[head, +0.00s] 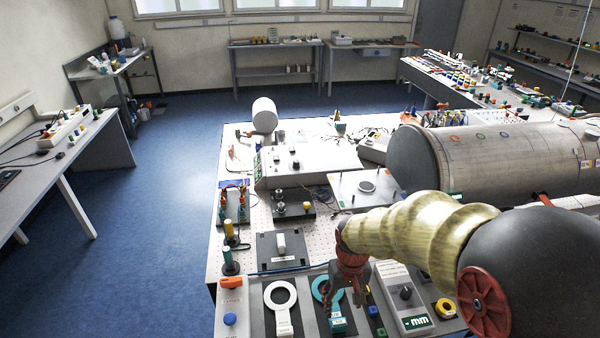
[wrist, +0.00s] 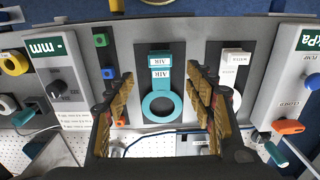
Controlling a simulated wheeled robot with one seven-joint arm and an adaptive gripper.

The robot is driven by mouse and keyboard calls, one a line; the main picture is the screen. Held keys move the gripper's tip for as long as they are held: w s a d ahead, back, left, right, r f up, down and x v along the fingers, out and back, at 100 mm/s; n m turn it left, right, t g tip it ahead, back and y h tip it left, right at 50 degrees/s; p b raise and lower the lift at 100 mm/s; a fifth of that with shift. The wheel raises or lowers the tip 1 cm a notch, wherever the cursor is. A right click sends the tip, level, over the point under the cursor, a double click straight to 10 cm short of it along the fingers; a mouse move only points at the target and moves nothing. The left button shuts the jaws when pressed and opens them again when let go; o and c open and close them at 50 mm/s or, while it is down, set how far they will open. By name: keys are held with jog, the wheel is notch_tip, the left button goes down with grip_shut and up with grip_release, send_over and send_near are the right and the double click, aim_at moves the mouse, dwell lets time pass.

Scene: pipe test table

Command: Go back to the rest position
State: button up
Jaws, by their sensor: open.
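My gripper (head: 348,296) hangs above the front part of the pipe test table, over the grey panel with ring-shaped tools. In the wrist view my gripper (wrist: 161,82) is open, its two fingers wide apart with nothing held between them. A teal ring tool with a teal labelled block (wrist: 160,103) lies on its dark plate below, between the fingers in the picture. In the head view the teal tool (head: 337,325) is partly hidden by my gripper. A white ring tool (head: 283,318) lies to its left, apart from my gripper.
A grey "mm" box with a knob (head: 405,292) stands right of my gripper. Blue and green buttons (head: 376,322) sit between. A large metal pipe (head: 500,160) lies behind my arm. An orange piece (head: 231,282) lies at the panel's left. Blue floor (head: 150,220) is open at left.

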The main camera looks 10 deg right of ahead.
jog(key=s+r+t+b, duration=0.5)
jog(key=s+r+b, duration=0.3)
jog(key=s+r, duration=0.5)
jog(key=shift+s+t+b, duration=0.3)
jog(key=shift+s, duration=0.15)
